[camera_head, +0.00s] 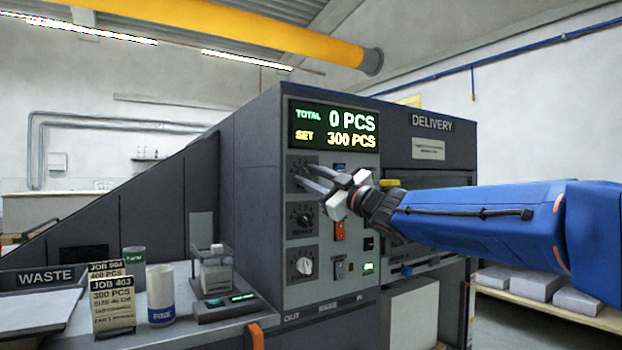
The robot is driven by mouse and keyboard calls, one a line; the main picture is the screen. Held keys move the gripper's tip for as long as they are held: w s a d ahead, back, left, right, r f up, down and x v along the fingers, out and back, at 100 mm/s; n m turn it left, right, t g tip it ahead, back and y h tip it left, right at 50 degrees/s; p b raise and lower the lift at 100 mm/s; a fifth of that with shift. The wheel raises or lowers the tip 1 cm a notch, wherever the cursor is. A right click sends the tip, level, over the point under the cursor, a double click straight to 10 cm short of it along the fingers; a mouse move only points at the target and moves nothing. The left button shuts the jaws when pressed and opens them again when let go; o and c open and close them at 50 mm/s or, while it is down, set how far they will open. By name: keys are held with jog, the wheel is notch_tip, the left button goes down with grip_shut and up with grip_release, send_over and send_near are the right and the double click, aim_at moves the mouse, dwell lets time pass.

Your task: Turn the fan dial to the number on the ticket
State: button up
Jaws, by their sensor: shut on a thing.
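The dark machine front has a column of three dials. My gripper (304,175) reaches in from the right, with its fingers shut on the top dial (299,164), which they mostly hide. The middle dial (303,216) is black and the bottom dial (304,266) has a white knob. The dials' labels and numbers are too small to read, so I cannot tell which is the fan dial. The front ticket (112,304) stands at lower left and reads JOB 403, 300 PCS, with smaller unreadable lines. A second ticket (106,268) behind it reads 400 PCS and is partly covered.
The display (333,128) reads TOTAL 0 PCS, SET 300 PCS. An orange switch (340,230) sits just below my gripper.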

jog(key=shift+n+g, duration=0.4)
jog(key=shift+n, duration=0.7)
jog(key=o, duration=1)
jog(key=shift+d, duration=0.1)
jog(key=v, duration=1.7)
jog(key=shift+d+f, duration=0.15)
jog(key=shift+d, duration=0.1)
